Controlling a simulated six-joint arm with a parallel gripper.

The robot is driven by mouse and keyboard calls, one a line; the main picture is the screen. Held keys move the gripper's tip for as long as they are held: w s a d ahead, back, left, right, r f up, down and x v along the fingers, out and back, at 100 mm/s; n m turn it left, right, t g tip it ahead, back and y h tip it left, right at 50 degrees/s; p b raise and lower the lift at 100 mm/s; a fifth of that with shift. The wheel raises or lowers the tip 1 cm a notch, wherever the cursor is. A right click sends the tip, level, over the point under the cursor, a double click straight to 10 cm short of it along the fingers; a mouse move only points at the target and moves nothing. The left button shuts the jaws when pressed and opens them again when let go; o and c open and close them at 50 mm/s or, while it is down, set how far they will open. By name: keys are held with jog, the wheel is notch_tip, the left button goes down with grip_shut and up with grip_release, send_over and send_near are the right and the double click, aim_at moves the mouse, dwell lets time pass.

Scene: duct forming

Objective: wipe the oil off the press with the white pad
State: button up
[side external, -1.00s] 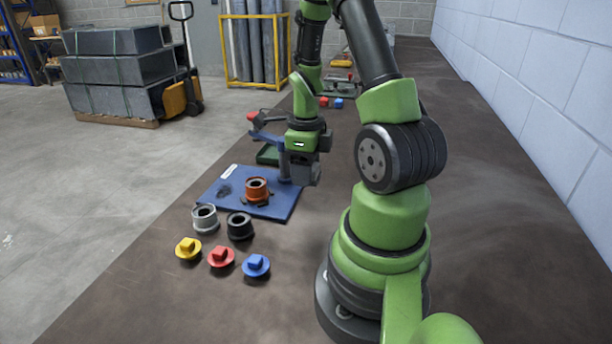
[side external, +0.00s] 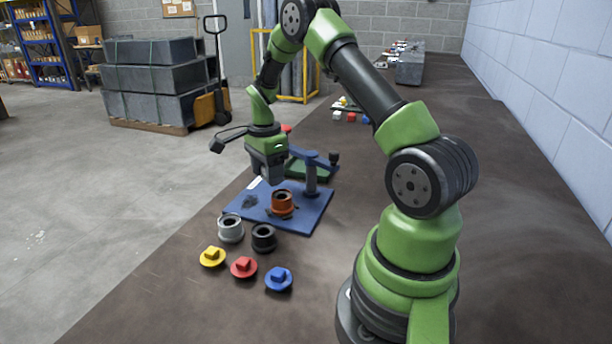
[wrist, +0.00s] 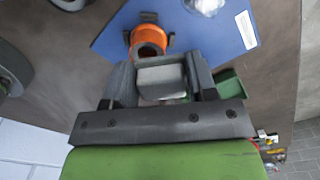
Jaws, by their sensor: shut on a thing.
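The press has a blue base plate (side external: 308,220), an orange-brown round holder (side external: 282,203) and a blue post with a lever (side external: 311,175). A dark oil patch (side external: 250,201) lies on the plate left of the holder. In the wrist view a shiny patch (wrist: 205,5), likely the oil, is cut by the top edge. My gripper (side external: 272,181) hangs above the back left part of the plate, pointing down. It is shut on the pale grey-white pad (wrist: 160,78), which shows between the fingers in the wrist view. The pad looks clear of the plate.
Silver (side external: 231,229) and black (side external: 264,238) rings stand in front of the plate. Yellow (side external: 212,257), red (side external: 244,267) and blue (side external: 279,279) knobbed caps lie nearer. A green tray (side external: 318,170) sits behind the press.

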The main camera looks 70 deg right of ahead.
aim_at(237, 211)
jog(key=w+a+n, duration=0.3)
jog(key=w+n, duration=0.3)
jog(key=w, duration=0.1)
jog(key=shift+w+f, duration=0.1)
jog(key=shift+f, duration=3.65)
jog(key=shift+d+f, duration=0.35)
jog(key=shift+d, duration=0.25)
jog(key=shift+c, duration=0.3)
jog(key=shift+d, duration=3.2)
jog(key=shift+a+r, duration=0.1)
jog(key=shift+a, duration=3.9)
notch_tip(237, 211, up, 8)
jog(key=shift+d, duration=0.1)
